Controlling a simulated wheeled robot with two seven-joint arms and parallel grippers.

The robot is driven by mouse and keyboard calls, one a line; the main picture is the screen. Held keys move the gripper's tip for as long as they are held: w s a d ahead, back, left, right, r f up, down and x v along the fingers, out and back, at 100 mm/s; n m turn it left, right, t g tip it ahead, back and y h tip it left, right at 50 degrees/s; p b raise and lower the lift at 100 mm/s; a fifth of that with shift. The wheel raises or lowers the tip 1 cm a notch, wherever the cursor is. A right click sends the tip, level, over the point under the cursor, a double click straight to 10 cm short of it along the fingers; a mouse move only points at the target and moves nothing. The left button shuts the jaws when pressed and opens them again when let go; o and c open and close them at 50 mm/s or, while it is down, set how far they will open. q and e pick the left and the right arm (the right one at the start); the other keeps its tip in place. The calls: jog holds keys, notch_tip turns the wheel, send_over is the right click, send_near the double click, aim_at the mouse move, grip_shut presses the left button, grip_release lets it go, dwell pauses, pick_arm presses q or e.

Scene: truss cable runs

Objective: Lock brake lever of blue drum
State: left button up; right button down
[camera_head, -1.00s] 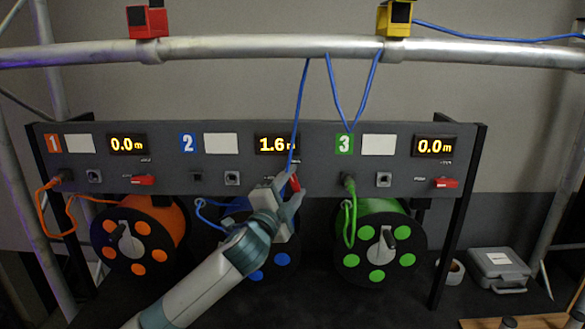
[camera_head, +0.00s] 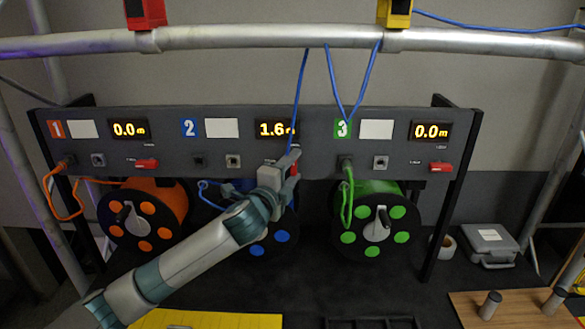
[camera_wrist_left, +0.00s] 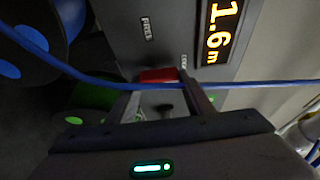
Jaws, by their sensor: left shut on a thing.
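The blue drum (camera_head: 257,244) hangs under panel section 2, partly hidden by my left arm. Its red brake lever (camera_head: 294,168) shows just beside my left gripper (camera_head: 287,165). In the left wrist view the red lever (camera_wrist_left: 158,75) sits between the fingertips of my left gripper (camera_wrist_left: 162,92), which is shut on it. The lever lies upright on the panel, with its end by the LOCK label (camera_wrist_left: 184,62); the FREE label (camera_wrist_left: 147,27) is off to its side. My right gripper is not in view.
A blue cable (camera_head: 300,95) hangs from the truss pipe (camera_head: 230,43) and passes close by my left fingers. The orange drum (camera_head: 165,205) and green drum (camera_head: 375,245) stand either side, their red levers sideways. A grey case (camera_head: 490,243) stands at right.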

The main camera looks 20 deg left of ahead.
pick_arm(q)
jog(key=o, duration=1)
jog(key=shift+o, duration=0.2)
jog(key=shift+s, duration=0.1)
jog(key=shift+s+f, duration=0.1)
jog(key=shift+s, duration=0.25)
jog(key=s+a+b, duration=0.1)
jog(key=s+b, duration=0.5)
jog(key=s, duration=1)
jog(key=shift+s+a, duration=0.25)
jog(key=shift+a, duration=0.15)
